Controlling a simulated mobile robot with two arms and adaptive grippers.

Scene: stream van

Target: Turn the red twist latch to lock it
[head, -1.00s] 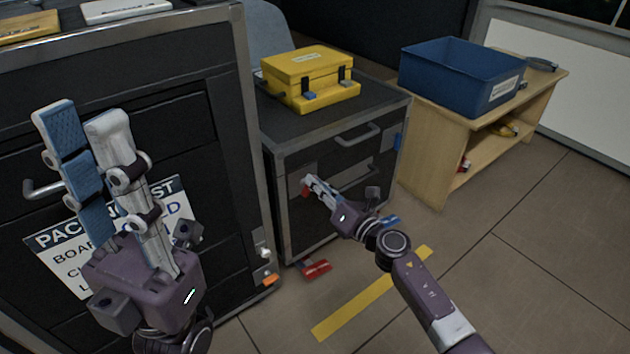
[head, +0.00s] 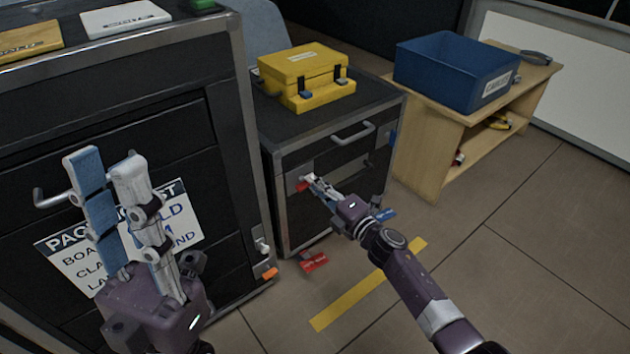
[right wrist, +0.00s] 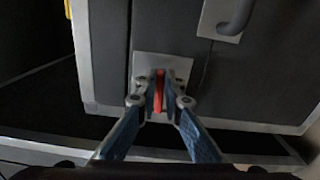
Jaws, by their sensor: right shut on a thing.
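The red twist latch (right wrist: 158,90) sits on a pale plate (right wrist: 148,66) on the dark cabinet front. In the right wrist view its grip stands upright, nearly in line with the fingers. My right gripper (right wrist: 160,97) is shut on it, a finger on each side. In the head view the latch (head: 303,187) shows as a small red bit beside the right gripper's tips (head: 312,182), which partly hide it. My left gripper (head: 107,162) is raised at the left before the larger black case, empty, its fingers apart.
A yellow case (head: 305,80) stands on the small cabinet (head: 345,112). A blue bin (head: 450,80) is on a wooden shelf (head: 425,150) at right. A red tag (head: 315,262) is low by the cabinet. A drawer handle (head: 353,134) juts out above the latch. Floor at right is clear.

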